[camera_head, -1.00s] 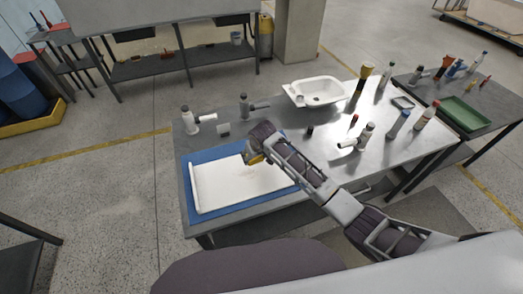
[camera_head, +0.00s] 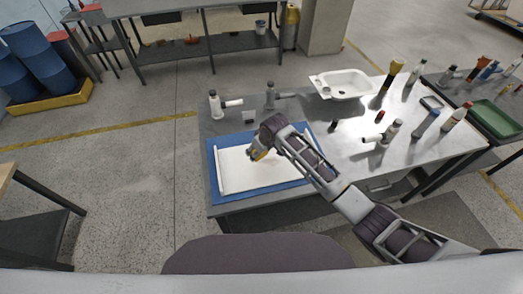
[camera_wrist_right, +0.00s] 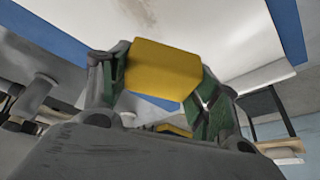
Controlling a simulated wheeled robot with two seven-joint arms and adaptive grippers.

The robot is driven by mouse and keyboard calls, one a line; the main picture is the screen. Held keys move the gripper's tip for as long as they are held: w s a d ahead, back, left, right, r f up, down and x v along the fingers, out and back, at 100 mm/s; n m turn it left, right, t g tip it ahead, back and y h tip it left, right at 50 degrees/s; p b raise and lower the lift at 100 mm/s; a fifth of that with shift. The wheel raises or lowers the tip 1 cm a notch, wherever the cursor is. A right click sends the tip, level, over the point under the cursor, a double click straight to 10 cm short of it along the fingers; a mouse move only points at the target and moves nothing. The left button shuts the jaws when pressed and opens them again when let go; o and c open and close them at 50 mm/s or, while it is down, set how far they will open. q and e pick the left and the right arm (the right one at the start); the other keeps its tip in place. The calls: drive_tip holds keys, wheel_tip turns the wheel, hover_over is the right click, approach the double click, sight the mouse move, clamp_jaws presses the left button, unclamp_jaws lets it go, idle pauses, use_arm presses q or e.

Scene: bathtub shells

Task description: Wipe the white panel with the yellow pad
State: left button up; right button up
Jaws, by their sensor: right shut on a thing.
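The white panel (camera_head: 235,176) lies on a blue mat (camera_head: 222,196) at the left end of the metal table. It has a raised edge on its left side. My right gripper (camera_head: 258,154) is over the panel's upper part, its arm coming in from the lower right. In the right wrist view my right gripper (camera_wrist_right: 160,85) is shut on the yellow pad (camera_wrist_right: 162,70). The white panel (camera_wrist_right: 200,22) also shows there, with a faint brownish mark near its top. Whether the pad touches the panel I cannot tell. My left gripper is not in view.
The metal table (camera_head: 350,150) holds a white basin (camera_head: 342,85) at the back and several taps and bottles at the right. A tap (camera_head: 222,103) stands just behind the mat. A green tray (camera_head: 497,118) sits on a side table.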

drive_tip(key=shift+a+r+n+y, duration=0.2)
drive_tip(key=shift+a+n+y, duration=0.1)
drive_tip(key=shift+a+n, duration=0.5)
drive_tip(key=shift+w+r+n+g, duration=0.15)
drive_tip(key=shift+n+g, duration=0.25)
drive_tip(key=shift+n, duration=0.6)
drive_tip(key=shift+f, duration=0.2)
